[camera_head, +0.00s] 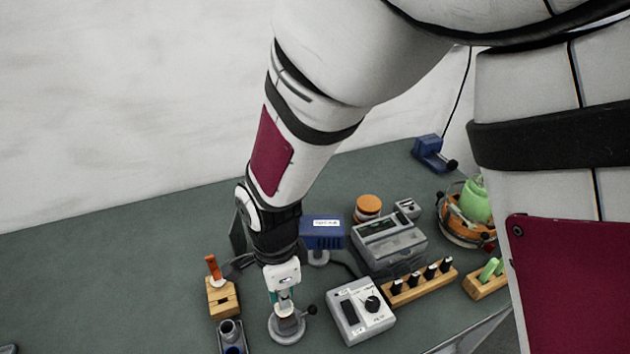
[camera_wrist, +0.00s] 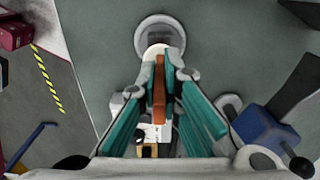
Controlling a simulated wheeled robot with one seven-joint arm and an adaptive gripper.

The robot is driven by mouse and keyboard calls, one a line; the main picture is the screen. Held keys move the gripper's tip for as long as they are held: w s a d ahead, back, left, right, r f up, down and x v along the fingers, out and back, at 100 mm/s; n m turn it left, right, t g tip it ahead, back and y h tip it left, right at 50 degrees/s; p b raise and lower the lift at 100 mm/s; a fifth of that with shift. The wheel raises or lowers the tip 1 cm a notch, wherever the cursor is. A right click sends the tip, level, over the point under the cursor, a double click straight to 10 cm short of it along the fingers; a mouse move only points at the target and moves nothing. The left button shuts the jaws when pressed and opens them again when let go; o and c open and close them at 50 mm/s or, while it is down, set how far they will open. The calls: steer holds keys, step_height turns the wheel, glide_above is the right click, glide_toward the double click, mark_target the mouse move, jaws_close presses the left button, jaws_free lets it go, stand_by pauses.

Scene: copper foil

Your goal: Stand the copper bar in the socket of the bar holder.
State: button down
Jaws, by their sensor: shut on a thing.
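My gripper (camera_head: 284,300) is above the bar holder in the head view, with its fingers pointing down. The wrist view shows both teal fingers of my gripper (camera_wrist: 166,78) closed on the orange-brown copper bar (camera_wrist: 159,95). The bar lies along the gap between the fingers. The bar holder (camera_head: 287,331) is a grey round base with an upright body. Its round base (camera_wrist: 160,28) also shows beyond the fingertips in the wrist view. The fingers hide the bar in the head view. I cannot tell whether its lower end is inside the socket.
A wooden block (camera_head: 222,300) with an orange upright piece stands left of the holder. A dark cup-like part (camera_head: 230,333) is in front of it. A grey meter with a dial (camera_head: 360,310) is close on the right. A blue box (camera_head: 322,232) stands behind.

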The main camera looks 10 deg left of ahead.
steer(key=shift+f, duration=0.25)
steer(key=shift+f, duration=0.35)
steer(key=shift+f, duration=0.25)
stand_by(0.3)
steer(key=shift+f, duration=0.3)
steer(key=c, duration=1.7)
jaws_free()
step_height(320, 180, up, 12)
